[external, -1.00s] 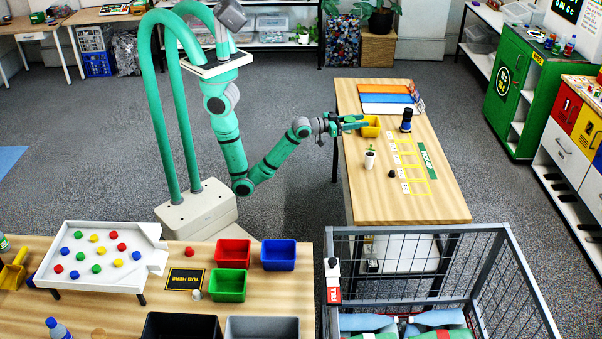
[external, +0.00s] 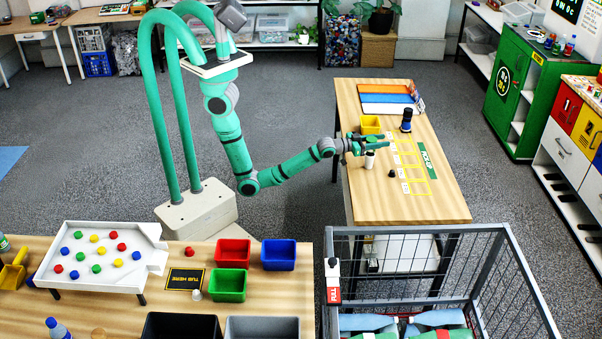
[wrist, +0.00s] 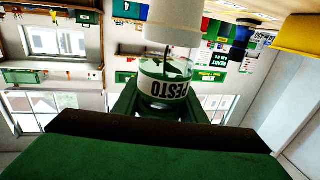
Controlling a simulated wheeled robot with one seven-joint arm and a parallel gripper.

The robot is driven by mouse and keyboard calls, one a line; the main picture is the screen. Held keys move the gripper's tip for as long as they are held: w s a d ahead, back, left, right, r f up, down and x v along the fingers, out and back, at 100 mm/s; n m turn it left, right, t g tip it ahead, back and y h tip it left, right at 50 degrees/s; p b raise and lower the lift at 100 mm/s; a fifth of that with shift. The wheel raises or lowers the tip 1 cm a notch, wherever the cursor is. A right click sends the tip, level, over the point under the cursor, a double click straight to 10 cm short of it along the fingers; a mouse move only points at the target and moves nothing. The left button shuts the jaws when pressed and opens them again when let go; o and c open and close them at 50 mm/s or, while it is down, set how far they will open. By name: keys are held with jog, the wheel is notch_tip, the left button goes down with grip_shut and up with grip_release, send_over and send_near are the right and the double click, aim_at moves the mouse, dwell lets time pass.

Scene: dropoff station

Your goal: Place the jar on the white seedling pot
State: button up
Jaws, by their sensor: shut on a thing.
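The white seedling pot (external: 370,161) stands on the wooden table, and my gripper (external: 374,143) is right above it. In the wrist view, which is upside down, my gripper (wrist: 168,104) is shut on a clear jar (wrist: 163,90) with a PESTO label. The white pot (wrist: 174,22) shows at the top there, lined up under the jar. Green seedling leaves (wrist: 176,66) show at the jar's clear part, apparently through the glass. I cannot tell whether the jar's rim touches the pot. The jar is hard to make out in the external view.
A yellow bin (external: 370,125) and a dark blue upright object (external: 406,121) stand farther back on the table. A small dark item (external: 391,173) lies to the pot's right, near the yellow marked squares. The table's near end is clear. A wire cage cart (external: 440,265) stands in front.

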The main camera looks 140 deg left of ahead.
jog(key=shift+f, duration=0.5)
jog(key=shift+f, duration=0.15)
jog(key=o, duration=1.1)
jog(key=v, duration=1.2)
jog(key=shift+d, duration=0.1)
